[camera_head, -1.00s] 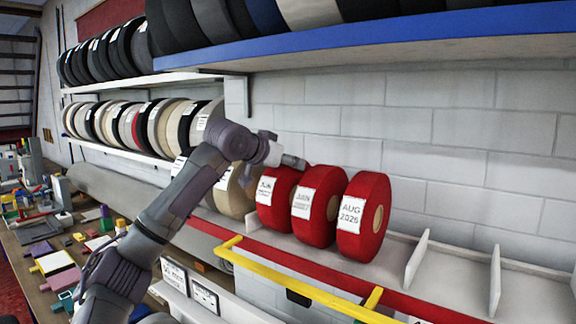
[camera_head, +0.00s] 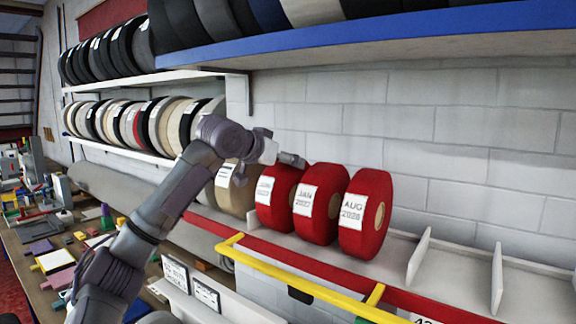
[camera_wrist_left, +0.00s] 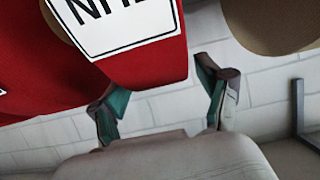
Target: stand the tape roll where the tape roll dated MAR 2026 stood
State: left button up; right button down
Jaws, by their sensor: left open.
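Three red tape rolls stand side by side on the lower shelf in the head view. The left red roll (camera_head: 279,213) has a label that seems to start with JUN. The middle red roll (camera_head: 322,222) reads JAN 2027, and the right red roll (camera_head: 372,200) reads AUG 2026. No MAR 2026 label is readable. My left gripper (camera_head: 266,168) is open at the left red roll's upper part, beside a beige roll (camera_head: 232,199). In the left wrist view, the open fingers (camera_wrist_left: 163,101) are spread below a labelled red roll (camera_wrist_left: 150,68); I see nothing gripped.
Empty divided bays with upright dividers (camera_head: 419,256) lie right of the red rolls. A yellow rail (camera_head: 300,282) runs in front of the shelf. A blue-edged shelf (camera_head: 400,38) overhangs above. A cluttered workbench (camera_head: 22,232) is at the left.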

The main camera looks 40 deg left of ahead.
pick_arm(q)
jog(key=b+v, duration=0.2)
jog(key=v, duration=0.8)
jog(key=shift+s+b, duration=0.25)
jog(key=shift+b, duration=0.1)
